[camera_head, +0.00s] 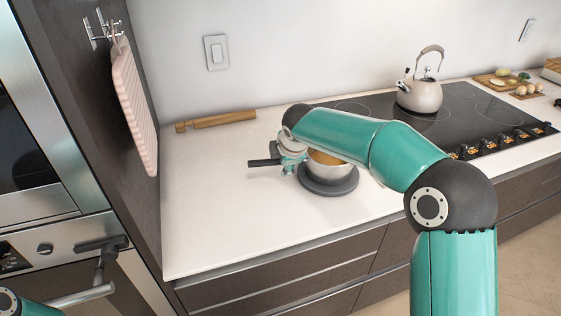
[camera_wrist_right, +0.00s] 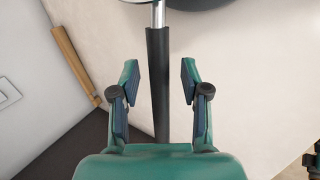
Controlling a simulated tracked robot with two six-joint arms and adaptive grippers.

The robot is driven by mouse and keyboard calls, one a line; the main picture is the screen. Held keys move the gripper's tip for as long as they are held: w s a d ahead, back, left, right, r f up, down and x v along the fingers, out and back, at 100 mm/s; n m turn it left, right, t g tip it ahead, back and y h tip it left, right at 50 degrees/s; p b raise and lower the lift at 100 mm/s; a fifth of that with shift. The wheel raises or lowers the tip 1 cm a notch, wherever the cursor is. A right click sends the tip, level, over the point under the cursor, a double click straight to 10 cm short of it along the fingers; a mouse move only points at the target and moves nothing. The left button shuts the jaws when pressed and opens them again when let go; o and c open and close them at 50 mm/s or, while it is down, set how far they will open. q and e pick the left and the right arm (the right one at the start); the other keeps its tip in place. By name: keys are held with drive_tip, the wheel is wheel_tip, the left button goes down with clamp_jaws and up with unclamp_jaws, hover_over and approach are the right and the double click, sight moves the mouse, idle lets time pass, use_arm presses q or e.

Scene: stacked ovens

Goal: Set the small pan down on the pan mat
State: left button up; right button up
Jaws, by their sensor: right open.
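The small pan (camera_head: 325,170) is silver with orange-brown contents and stands upright on the dark round pan mat (camera_head: 343,190), which shows around its base. Its black handle (camera_head: 263,163) points left. My right gripper (camera_head: 290,165) is at the handle, left of the pan, and my right arm hides part of the pan's far side. In the right wrist view my right gripper (camera_wrist_right: 160,85) is open, with the black handle (camera_wrist_right: 159,80) between its fingers and a gap on both sides. The mat's dark edge (camera_wrist_right: 200,6) shows at the top. My left gripper is not seen.
A rolling pin (camera_head: 225,119) lies at the back by the wall. A kettle (camera_head: 419,95) stands on the black hob (camera_head: 460,105) at right. Ovens with a bar handle (camera_head: 82,295) are at left. The counter's front left (camera_head: 215,220) is clear.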

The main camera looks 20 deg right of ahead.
drive_tip(key=shift+r, duration=0.1)
drive_tip(key=v, duration=1.1)
drive_tip(key=shift+s+r, duration=0.25)
drive_tip(key=shift+r, duration=0.1)
